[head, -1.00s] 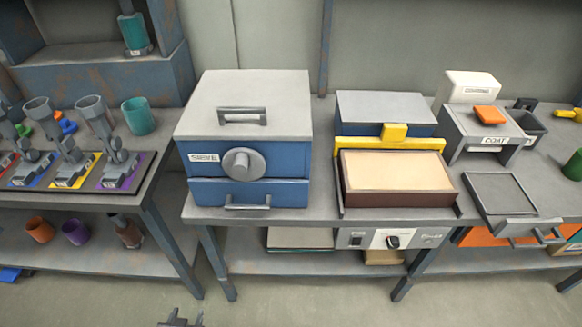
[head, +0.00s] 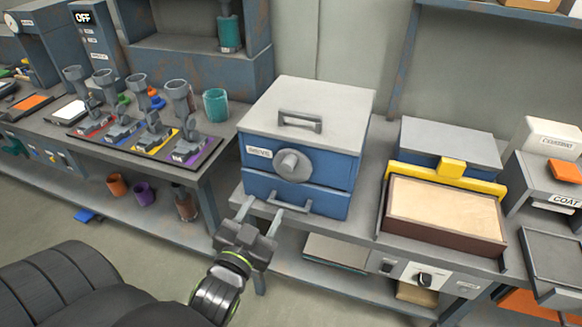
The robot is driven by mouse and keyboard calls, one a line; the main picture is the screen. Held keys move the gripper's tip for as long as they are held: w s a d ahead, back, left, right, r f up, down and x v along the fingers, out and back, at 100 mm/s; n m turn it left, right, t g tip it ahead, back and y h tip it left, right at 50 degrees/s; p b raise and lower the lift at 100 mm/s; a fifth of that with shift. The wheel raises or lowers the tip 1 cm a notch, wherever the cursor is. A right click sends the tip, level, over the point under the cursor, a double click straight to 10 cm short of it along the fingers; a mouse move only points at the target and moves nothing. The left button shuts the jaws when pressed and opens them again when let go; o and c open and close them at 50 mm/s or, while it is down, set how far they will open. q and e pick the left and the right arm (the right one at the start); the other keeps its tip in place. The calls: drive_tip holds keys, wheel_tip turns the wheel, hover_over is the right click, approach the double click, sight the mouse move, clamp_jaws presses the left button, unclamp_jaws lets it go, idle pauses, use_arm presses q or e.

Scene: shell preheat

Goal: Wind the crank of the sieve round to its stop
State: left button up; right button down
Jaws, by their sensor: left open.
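The sieve (head: 325,164) is a blue box with a grey lid and a lid handle, standing on the grey bench. Its front carries a label reading SIEVE and a round grey disc with a protruding knob, the crank (head: 292,165). Below that is a drawer front with a grey bar handle (head: 289,201). My left gripper (head: 260,208) is open and empty, in front of and below the crank, near the drawer's left side. I cannot tell whether its fingers touch the drawer front. My right gripper is not in view.
A sand-coloured tray with a yellow bar (head: 445,175) stands right of the sieve. A rack of grey tools on coloured plates (head: 150,140) and a teal cup (head: 216,104) are on the left bench. A control panel (head: 425,277) hangs under the bench edge.

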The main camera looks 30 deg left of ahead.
sight(286, 169)
use_arm(q)
drive_tip(key=p+x, duration=0.1)
drive_tip(key=x, duration=1.4)
drive_tip(key=shift+a, duration=0.1)
drive_tip(key=c, duration=1)
drive_tip(key=shift+p, duration=0.3)
